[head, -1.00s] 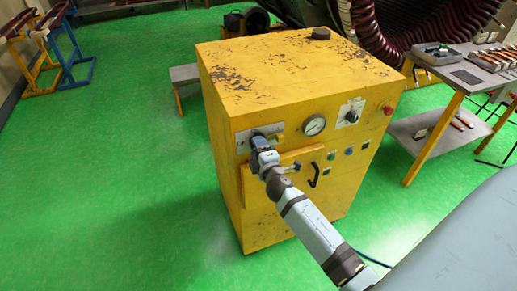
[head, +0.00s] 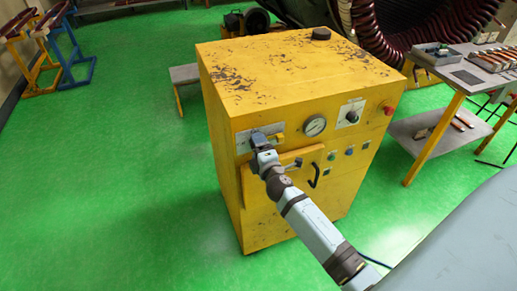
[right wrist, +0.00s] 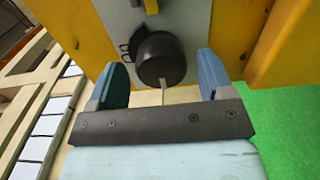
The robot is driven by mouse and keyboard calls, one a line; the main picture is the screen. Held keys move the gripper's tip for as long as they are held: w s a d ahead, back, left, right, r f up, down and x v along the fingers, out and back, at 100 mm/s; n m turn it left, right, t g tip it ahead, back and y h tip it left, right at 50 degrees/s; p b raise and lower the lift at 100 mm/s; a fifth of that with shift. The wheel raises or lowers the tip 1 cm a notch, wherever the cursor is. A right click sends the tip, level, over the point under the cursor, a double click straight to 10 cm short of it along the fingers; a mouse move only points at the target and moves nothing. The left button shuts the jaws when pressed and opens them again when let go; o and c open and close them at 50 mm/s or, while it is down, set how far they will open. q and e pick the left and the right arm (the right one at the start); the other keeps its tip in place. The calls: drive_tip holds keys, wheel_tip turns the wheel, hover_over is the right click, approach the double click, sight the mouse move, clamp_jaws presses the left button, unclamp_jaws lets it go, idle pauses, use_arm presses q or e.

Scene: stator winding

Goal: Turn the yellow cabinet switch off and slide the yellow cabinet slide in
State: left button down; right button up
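The yellow cabinet (head: 295,75) stands in the middle of the head view, with a grey plate (head: 243,143) at the upper left of its front. In the right wrist view a round black knob (right wrist: 163,45) sits on this plate, with a small yellow piece (right wrist: 151,6) beyond it. My right gripper (head: 258,139) is at the plate. Its two blue fingers (right wrist: 163,68) are apart, one on each side of the knob, with visible gaps. A yellow panel (head: 254,190) stands out from the cabinet front below the plate. My arm hides part of it. My left gripper is not in view.
A gauge (head: 314,126), a black dial (head: 352,117) and a red button (head: 389,108) are on the cabinet front. A black handle (head: 314,177) is lower down. A workbench (head: 450,103) stands to the right. Green floor (head: 130,150) is clear on the left.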

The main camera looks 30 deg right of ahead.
drive_tip(key=b+v, duration=0.2)
drive_tip(key=v, duration=1.2)
drive_tip(key=shift+b, duration=0.4)
drive_tip(key=shift+f, duration=0.1)
drive_tip(key=s+a+f+m+g+y+p, duration=0.6)
drive_tip(key=s+a+f+m+y+p, duration=0.1)
drive_tip(key=s+a+m, duration=0.5)
drive_tip(key=shift+s+a+f+y+p, duration=0.3)
drive_tip(key=shift+s+a+f+p, duration=0.3)
drive_tip(key=shift+f, duration=0.35)
